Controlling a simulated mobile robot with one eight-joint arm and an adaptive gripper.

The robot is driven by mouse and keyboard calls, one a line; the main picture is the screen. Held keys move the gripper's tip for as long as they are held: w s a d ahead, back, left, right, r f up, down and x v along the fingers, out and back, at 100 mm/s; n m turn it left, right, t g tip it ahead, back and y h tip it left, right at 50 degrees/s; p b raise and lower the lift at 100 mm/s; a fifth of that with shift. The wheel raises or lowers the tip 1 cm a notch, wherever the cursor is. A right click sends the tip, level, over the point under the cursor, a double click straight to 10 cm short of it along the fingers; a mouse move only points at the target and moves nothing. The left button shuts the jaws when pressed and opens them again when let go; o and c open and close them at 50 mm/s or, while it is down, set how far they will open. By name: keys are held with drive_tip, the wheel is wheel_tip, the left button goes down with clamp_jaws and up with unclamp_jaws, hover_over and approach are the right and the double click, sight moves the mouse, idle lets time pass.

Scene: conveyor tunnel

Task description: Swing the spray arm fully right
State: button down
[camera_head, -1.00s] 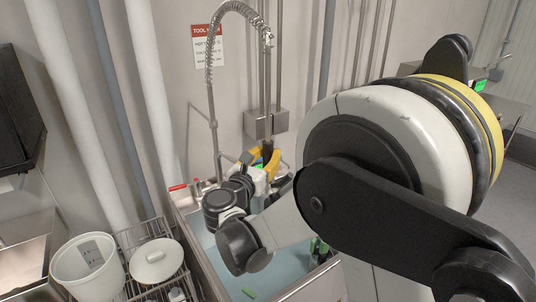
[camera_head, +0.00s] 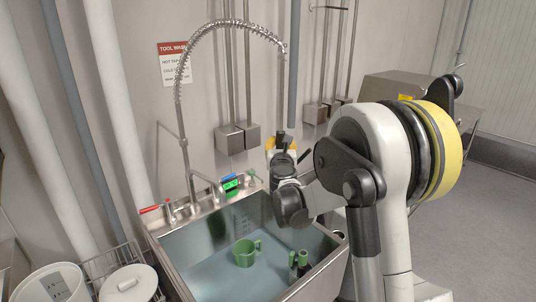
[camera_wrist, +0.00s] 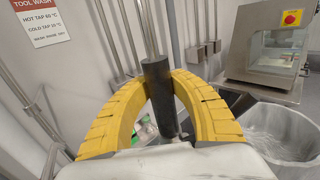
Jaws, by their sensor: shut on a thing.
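The spray arm (camera_head: 222,27) is a steel spring hose that rises from the back of the sink (camera_head: 177,262) and arches over to the right in the head view. Its end hangs down toward my gripper (camera_head: 283,137), beyond the sink's right back corner. In the wrist view, the yellow fingers of my gripper (camera_wrist: 160,105) are shut around a black spray handle (camera_wrist: 157,75), which stands nearly upright between them. The lower part of the handle is partly hidden by the gripper.
A green jug (camera_head: 246,253) is in the sink's water, with a green-and-black item (camera_head: 299,262) nearby. A white bucket (camera_head: 52,285) stands left. Open floor (camera_head: 475,215) lies right.

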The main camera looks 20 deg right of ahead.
drive_tip(key=d+x, duration=0.1)
drive_tip(key=x, duration=0.7)
drive_tip(key=shift+s+d, duration=0.35)
drive_tip(key=shift+s, duration=0.1)
drive_tip(key=c, duration=1.1)
unclamp_jaws()
drive_tip(key=shift+d, duration=0.1)
